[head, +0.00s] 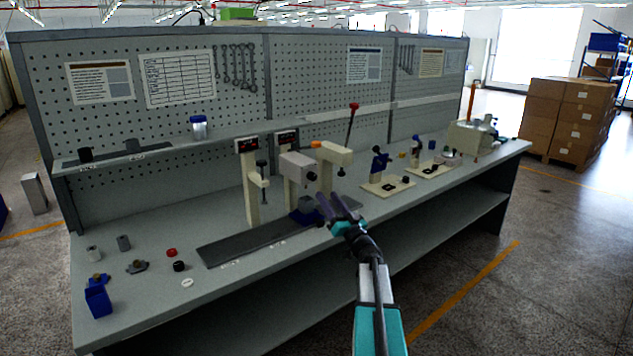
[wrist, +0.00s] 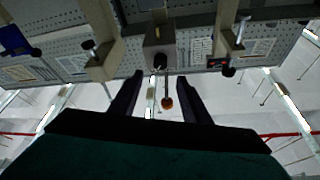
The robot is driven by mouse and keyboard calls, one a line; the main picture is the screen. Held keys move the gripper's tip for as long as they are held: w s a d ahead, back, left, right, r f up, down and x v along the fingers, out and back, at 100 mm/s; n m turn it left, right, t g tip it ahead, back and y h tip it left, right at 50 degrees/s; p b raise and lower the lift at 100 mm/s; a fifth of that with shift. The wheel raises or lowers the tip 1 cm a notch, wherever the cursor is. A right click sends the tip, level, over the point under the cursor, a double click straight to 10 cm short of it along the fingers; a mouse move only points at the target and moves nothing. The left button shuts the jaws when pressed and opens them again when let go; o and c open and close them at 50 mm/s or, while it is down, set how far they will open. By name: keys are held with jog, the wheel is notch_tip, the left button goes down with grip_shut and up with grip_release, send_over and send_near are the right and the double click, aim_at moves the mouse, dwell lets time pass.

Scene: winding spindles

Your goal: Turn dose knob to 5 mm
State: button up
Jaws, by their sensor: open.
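My gripper (head: 331,203) is in front of the middle of the bench, with its fingers towards the grey box-shaped head (head: 298,165) of a bench device. It is open, with nothing held between the fingers. In the wrist view, which is upside down, the fingers (wrist: 160,80) stand apart on either side of a small black knob (wrist: 160,62) on that head. This may be the dose knob; no scale or 5 mm mark can be read. The fingers appear apart from it.
A lever with a red end (head: 354,106) rises behind; a red ball also shows in the wrist view (wrist: 167,103). A dark strip (head: 232,249) and small parts lie on the bench.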

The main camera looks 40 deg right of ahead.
aim_at(314, 178)
jog(key=p+x, duration=0.1)
jog(key=x, duration=0.7)
jog(key=shift+w+r+p, duration=0.15)
jog(key=shift+p, duration=0.15)
jog(key=shift+w+d+r, duration=0.1)
jog(key=shift+w+r, duration=0.1)
jog(key=shift+w, duration=0.3)
jog(key=c, duration=1)
jog(key=shift+c, duration=0.2)
